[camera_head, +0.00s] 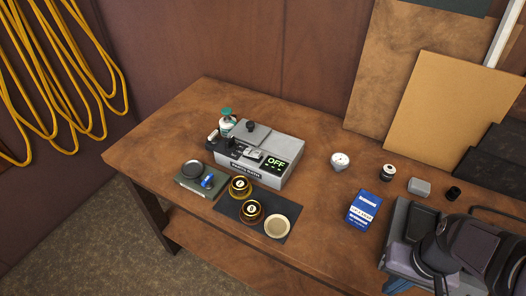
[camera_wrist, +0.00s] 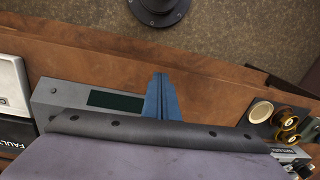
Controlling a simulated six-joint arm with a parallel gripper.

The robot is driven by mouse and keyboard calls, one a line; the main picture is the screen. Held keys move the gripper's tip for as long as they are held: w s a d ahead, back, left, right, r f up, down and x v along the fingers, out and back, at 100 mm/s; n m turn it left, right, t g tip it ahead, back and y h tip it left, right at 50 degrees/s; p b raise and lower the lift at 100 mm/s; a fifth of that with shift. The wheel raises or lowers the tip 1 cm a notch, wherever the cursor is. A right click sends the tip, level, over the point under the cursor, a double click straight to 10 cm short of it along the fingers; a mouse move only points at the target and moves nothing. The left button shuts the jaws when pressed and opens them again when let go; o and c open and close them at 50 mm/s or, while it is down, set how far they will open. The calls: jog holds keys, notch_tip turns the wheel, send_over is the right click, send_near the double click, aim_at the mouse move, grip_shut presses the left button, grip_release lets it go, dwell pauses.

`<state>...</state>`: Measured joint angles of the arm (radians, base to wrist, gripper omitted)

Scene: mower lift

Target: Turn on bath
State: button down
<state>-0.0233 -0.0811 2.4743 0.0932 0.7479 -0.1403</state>
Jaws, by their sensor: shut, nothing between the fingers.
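The bath (camera_head: 255,155) is a grey box with a lid, toward the left of the bench in the head view. Its front display (camera_head: 276,163) reads OFF in green. Small controls (camera_head: 252,153) sit left of the display, too small to make out. A part of the bath seems to show at the right edge of the wrist view (camera_wrist: 288,155). My gripper (camera_wrist: 160,80) has blue fingers, shut and empty, in the wrist view. In the head view only a bit of blue finger (camera_head: 396,286) shows low at right, well apart from the bath.
Two gold-rimmed jars (camera_head: 252,211) and a pale dish (camera_head: 277,226) sit on a dark mat in front of the bath. A blue box (camera_head: 363,210) stands between bath and arm. A grey device (camera_head: 398,225) is beside my arm. A gauge (camera_head: 340,161) stands behind.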

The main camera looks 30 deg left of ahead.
jog(key=w+a+r+n+y+b, duration=0.2)
jog(key=w+a, duration=0.5)
jog(key=a, duration=0.4)
jog(key=w+a+r+n+y+b, duration=0.2)
jog(key=w+a+r+n+y, duration=0.3)
jog(key=a+n, duration=0.4)
jog(key=w+a+r+n+y+b, duration=0.1)
jog(key=w+a+r+n+y, duration=0.2)
jog(key=w+a, duration=0.7)
jog(key=a+n+y, duration=0.2)
jog(key=a+n, duration=0.1)
jog(key=a, duration=0.2)
jog(key=shift+a+r+b, duration=0.2)
jog(key=shift+r+b, duration=0.05)
jog(key=shift+b, duration=0.15)
jog(key=shift+a, duration=0.1)
jog(key=p, duration=0.5)
send_over(252, 153)
jog(key=d, duration=0.4)
jog(key=f, duration=0.4)
jog(key=shift+s+d, duration=0.1)
jog(key=shift+d, duration=0.1)
jog(key=f, duration=0.1)
jog(key=f+p, duration=0.1)
jog(key=f, duration=0.1)
jog(key=shift+d+f, duration=0.1)
jog(key=shift+d, duration=0.2)
jog(key=shift+d+f, duration=0.1)
jog(key=shift+f, duration=0.5)
jog(key=shift+f, duration=0.1)
